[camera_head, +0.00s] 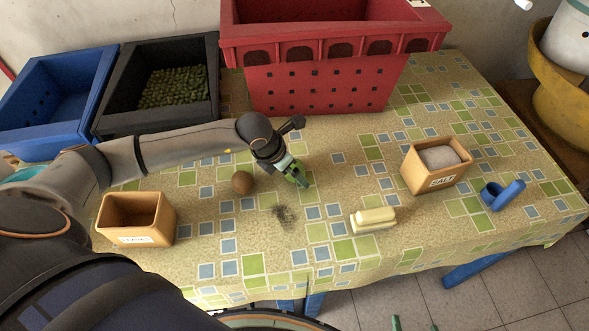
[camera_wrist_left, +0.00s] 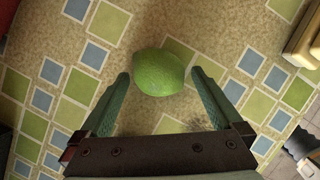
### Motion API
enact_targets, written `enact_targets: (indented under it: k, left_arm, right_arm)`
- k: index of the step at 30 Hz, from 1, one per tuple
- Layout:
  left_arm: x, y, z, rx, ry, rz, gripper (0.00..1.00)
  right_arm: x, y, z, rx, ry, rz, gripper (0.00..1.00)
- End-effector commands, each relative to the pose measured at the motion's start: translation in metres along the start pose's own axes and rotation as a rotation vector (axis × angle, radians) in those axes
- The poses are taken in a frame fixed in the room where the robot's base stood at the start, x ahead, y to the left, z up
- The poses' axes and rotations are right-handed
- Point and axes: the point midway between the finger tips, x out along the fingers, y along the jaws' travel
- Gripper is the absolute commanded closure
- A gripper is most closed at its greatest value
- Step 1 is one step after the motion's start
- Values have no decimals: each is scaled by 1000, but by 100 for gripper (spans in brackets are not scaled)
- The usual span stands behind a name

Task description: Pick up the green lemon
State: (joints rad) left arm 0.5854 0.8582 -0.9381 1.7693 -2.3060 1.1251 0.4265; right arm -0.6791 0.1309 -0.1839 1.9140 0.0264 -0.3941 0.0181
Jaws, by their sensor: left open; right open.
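The green lemon (camera_wrist_left: 159,72) lies on the patterned tablecloth in the left wrist view. My left gripper (camera_wrist_left: 160,82) is open, with one finger on each side of the lemon near the fingertips. Small gaps show between the lemon and both fingers. In the head view the left gripper (camera_head: 297,177) is low over the middle of the table, and it largely hides the lemon. My right gripper (camera_head: 415,325) shows only as green fingertips at the bottom edge, apart and empty, in front of the table.
A brown round object (camera_head: 242,182) sits left of the left gripper. An open wooden box (camera_head: 160,222), a pale yellow block (camera_head: 372,219), a salt box (camera_head: 436,180) and a blue object (camera_head: 502,195) stand around. Blue (camera_head: 88,87), black (camera_head: 128,90) and red (camera_head: 320,88) crates line the back.

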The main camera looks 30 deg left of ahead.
Motion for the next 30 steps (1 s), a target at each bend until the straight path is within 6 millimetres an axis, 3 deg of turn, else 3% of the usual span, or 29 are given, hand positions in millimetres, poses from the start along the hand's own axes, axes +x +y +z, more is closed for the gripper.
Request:
enact_targets:
  k: [7, 30]
  left_arm:
    - [1, 0, 0, 0, 0, 1, 2]
    - [1, 0, 0, 0, 0, 1, 89]
  right_arm:
    - [0, 0, 0, 0, 0, 0, 3]
    - [0, 0, 0, 0, 0, 0, 3]
